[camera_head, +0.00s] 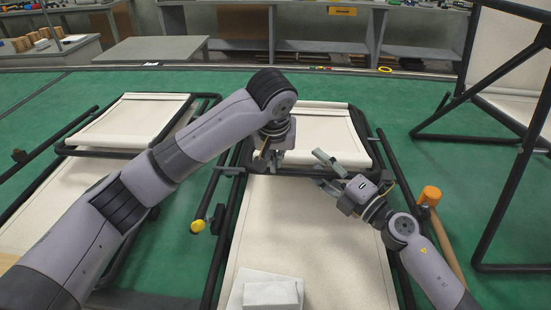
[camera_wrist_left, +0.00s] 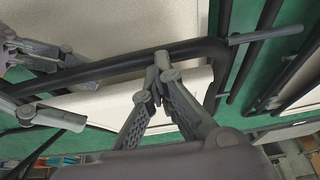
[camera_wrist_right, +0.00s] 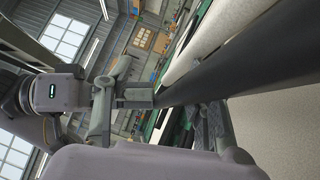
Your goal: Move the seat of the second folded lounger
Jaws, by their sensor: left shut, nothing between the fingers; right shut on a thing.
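A folded lounger with cream fabric (camera_head: 310,225) and a black tube frame lies in the middle of the head view. Its far cream panel (camera_head: 318,122) sits behind a black cross tube. My left gripper (camera_head: 272,160) is shut and empty above this tube; its fingertips meet beside the black tube (camera_wrist_left: 110,66) in the left wrist view. My right gripper (camera_head: 322,172) is shut on the cross tube, right of the left gripper. The tube (camera_wrist_right: 240,65) runs past its fingers in the right wrist view, where the exact contact is partly hidden.
Another folded lounger (camera_head: 125,122) lies at the left, partly behind my left arm. An upright black frame with cream fabric (camera_head: 495,75) stands at the right. A white block (camera_head: 272,293) rests on the near fabric. An orange-headed mallet (camera_head: 431,195) lies right of the lounger. Green floor shows between them.

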